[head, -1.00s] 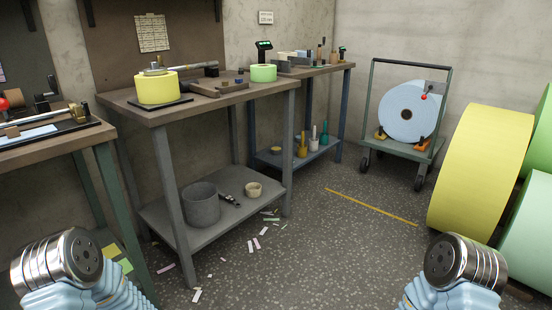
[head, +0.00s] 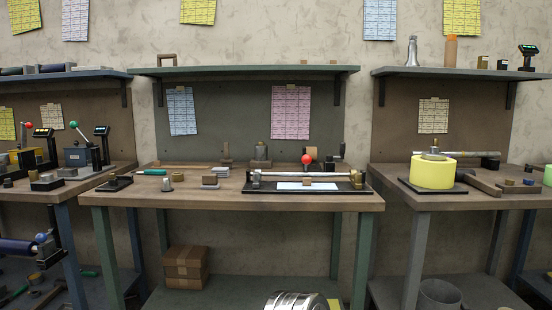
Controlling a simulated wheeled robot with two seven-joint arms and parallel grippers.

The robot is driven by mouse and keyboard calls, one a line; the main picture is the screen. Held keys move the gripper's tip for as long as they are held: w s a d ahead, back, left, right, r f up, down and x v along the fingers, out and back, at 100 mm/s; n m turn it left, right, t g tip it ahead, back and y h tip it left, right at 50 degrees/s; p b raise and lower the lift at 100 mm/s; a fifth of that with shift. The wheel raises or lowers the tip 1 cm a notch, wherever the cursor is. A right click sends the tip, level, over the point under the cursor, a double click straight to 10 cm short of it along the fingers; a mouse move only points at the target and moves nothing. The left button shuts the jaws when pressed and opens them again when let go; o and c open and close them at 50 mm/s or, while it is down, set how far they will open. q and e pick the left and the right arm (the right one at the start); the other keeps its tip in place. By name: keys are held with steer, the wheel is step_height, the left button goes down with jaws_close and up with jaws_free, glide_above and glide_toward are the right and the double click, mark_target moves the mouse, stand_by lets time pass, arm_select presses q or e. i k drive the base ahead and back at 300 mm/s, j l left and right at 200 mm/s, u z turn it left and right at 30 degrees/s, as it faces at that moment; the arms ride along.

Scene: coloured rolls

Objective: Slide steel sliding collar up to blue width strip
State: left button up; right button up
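On the middle bench, a long fixture with a black base (head: 262,188) carries a horizontal steel rod (head: 325,174). A brass-coloured piece (head: 356,180) is at the right end. Neither gripper is in view; only a metallic joint of my own arm shows at the bottom edge.
The middle bench (head: 235,200) also holds a red-knobbed tool (head: 306,160), small blocks and a green-handled tool (head: 153,172). A shelf (head: 245,71) overhangs its back. The right bench (head: 455,201) bears a yellow roll (head: 432,173). The bench front left of the fixture is fairly clear.

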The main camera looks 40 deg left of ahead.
mark_target(257, 178)
steer(key=u, duration=1.25)
steer(key=i+l+z, duration=0.2)
steer(key=i, duration=0.2)
steer(key=j, duration=0.1)
